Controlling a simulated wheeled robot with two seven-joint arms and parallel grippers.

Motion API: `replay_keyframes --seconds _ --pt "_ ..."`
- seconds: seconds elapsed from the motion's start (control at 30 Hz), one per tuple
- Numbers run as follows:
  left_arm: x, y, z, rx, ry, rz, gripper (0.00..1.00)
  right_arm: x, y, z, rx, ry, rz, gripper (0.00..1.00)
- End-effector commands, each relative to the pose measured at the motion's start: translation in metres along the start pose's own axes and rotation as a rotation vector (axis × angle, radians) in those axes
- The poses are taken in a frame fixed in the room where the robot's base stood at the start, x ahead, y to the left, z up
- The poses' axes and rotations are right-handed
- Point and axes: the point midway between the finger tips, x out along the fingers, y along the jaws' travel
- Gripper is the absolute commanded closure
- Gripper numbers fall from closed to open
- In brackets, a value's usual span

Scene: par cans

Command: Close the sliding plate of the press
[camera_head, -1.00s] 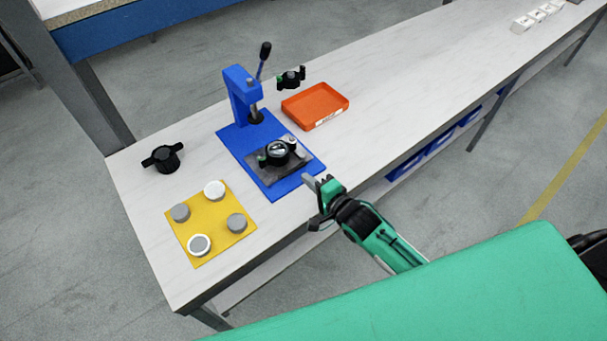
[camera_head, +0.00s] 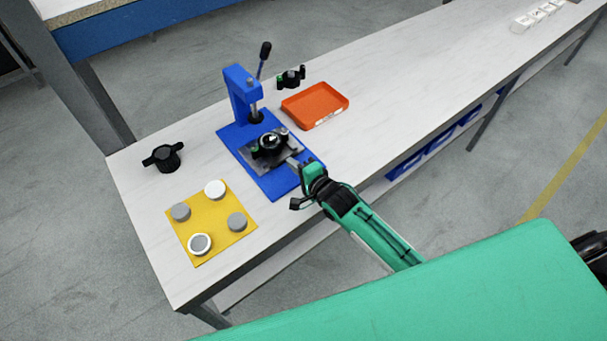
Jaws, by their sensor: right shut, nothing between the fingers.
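The blue press (camera_head: 240,98) stands on its blue base (camera_head: 285,186) on the white bench, its lever up. The grey sliding plate (camera_head: 287,159) lies on the base and carries a black round fixture (camera_head: 268,145) with a light top. The plate sits partly out in front of the press column, close to the ram. My right gripper (camera_head: 294,167) is shut and empty, its tip at the front edge of the plate; whether it touches cannot be told exactly. My left gripper is not in view.
An orange tray (camera_head: 315,105) and a black clamp-like part (camera_head: 291,77) are right of the press. A black knob (camera_head: 162,157) lies at the left. A yellow mat (camera_head: 213,244) with several round cans is at the front left.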

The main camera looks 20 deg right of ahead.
Motion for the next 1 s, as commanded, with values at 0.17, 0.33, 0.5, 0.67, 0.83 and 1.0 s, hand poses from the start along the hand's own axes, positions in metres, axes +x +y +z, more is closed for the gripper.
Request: replay_keyframes --seconds 0.17,0.33,0.5,0.67,0.83,1.0 --pt "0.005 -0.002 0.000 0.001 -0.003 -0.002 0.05 0.042 -0.009 0.000 0.002 0.000 -0.003 1.00" --pt "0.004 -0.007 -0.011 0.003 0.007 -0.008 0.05 0.067 -0.013 -0.001 0.002 -0.001 0.000 1.00" --pt "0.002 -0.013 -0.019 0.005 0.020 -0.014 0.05 0.074 -0.016 -0.001 -0.001 -0.001 0.000 1.00" --pt "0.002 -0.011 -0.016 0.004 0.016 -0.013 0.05 0.074 -0.018 -0.001 -0.001 -0.001 -0.003 1.00" --pt "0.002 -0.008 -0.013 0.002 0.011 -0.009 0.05 0.074 -0.020 -0.001 -0.001 0.000 -0.006 1.00" --pt "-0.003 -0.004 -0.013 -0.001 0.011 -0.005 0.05 0.072 -0.024 0.000 0.001 -0.001 -0.007 1.00"
